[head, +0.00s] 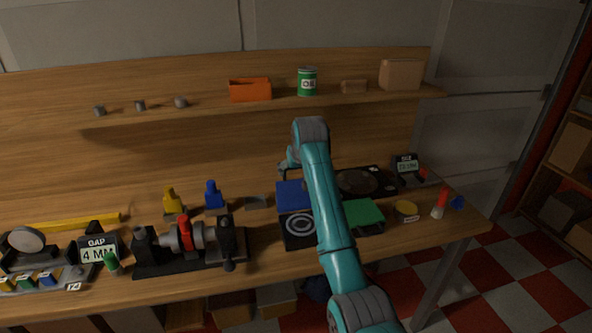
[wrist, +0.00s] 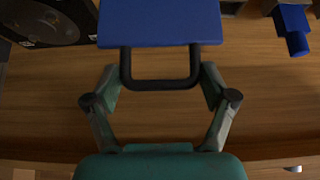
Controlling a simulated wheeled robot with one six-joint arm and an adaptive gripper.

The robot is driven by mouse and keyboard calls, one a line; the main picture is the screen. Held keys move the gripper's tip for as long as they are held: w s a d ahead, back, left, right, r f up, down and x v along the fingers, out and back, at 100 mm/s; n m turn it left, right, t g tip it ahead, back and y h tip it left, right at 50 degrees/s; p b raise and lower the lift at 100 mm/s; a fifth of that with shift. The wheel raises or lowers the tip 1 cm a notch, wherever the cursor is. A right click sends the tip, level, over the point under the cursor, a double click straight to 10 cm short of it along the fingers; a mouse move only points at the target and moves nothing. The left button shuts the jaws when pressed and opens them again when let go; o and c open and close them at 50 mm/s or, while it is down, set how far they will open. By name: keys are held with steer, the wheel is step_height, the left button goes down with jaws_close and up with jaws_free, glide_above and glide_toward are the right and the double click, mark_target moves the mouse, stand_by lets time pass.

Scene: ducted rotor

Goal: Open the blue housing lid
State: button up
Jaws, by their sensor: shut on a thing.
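The blue housing lid (head: 290,194) stands at the back of a black housing (head: 300,241), partly hidden behind my arm. White rings on the housing show uncovered in front of the lid. In the wrist view the lid (wrist: 160,22) fills the top middle, with a black bar handle (wrist: 160,85) along its near edge. My gripper (wrist: 161,76) has its fingers on both sides of this handle and is shut on it.
A black turntable-like unit (head: 358,181) lies behind. A clamp fixture (head: 190,245) and a blue figure-like part (head: 214,195) stand left. A shelf (head: 200,110) runs above the bench.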

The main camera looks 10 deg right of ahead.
steer(key=shift+w+d+r, duration=0.1)
steer(key=shift+d+r, duration=0.1)
steer(key=shift+d, duration=0.05)
steer(key=o, duration=1.4)
steer(key=shift+f, duration=0.1)
steer(key=shift+a, duration=0.1)
steer(key=v, duration=1.2)
